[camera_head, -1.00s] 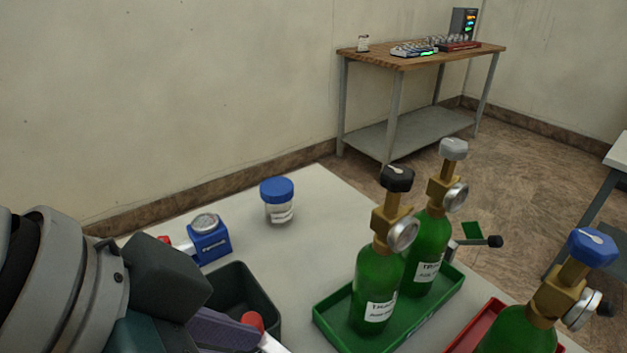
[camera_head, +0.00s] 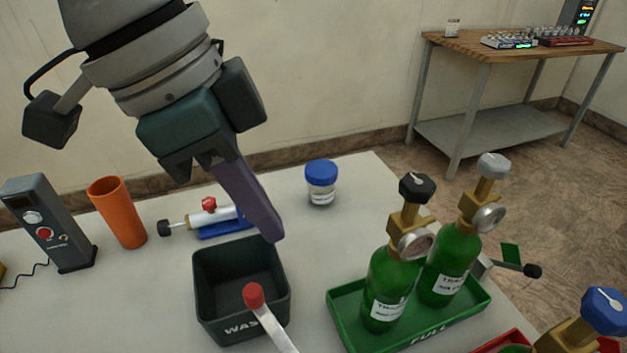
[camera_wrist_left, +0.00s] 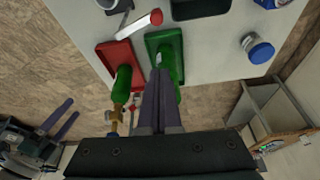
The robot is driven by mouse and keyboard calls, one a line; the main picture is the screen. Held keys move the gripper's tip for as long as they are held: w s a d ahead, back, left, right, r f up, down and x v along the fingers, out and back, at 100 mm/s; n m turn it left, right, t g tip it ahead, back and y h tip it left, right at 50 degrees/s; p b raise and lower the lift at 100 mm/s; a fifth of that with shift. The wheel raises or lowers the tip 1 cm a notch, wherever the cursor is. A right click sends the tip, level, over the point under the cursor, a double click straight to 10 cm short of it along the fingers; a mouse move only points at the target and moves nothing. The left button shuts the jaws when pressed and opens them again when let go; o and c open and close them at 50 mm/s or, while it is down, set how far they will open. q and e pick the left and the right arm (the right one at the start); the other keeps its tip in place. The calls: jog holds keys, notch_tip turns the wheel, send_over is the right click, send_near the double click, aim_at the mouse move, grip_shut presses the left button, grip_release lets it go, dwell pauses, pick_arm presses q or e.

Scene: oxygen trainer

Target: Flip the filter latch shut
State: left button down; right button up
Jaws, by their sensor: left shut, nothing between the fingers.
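A white lever with a red tip (camera_head: 254,295), which looks like the filter latch, rises at a slant from the bottom edge in the head view. Its base is out of that frame. It also shows in the left wrist view (camera_wrist_left: 137,25). My left gripper (camera_head: 272,238) is shut and empty, its purple fingers pointing down over the back right of the waste bin, apart from the lever and beyond it. In the left wrist view the shut fingers (camera_wrist_left: 158,72) lie over the green tray. My right gripper (camera_wrist_left: 74,110) shows at the left there, fingers apart.
The dark waste bin (camera_head: 205,312) stands just behind the lever. Green cylinders (camera_head: 388,285) stand in a green tray (camera_head: 345,318) to the right. A blue-lidded jar (camera_head: 321,180), an orange tube (camera_head: 120,220) and a grey device (camera_head: 50,225) stand further back.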

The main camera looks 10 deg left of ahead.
aim_at(273, 325)
pick_arm(q)
jog(key=shift+f, duration=0.1)
jog(key=b+x, duration=0.1)
jog(key=x, duration=0.9)
jog(key=shift+s+a+p, duration=0.45)
jog(key=shift+s+a, duration=0.05)
jog(key=shift+a, duration=0.35)
jog(key=shift+s+a+p, duration=0.45)
jog(key=shift+a, duration=0.4)
jog(key=shift+s+a+n+p, duration=0.2)
jog(key=shift+n+p, duration=0.2)
jog(key=shift+p, duration=0.35)
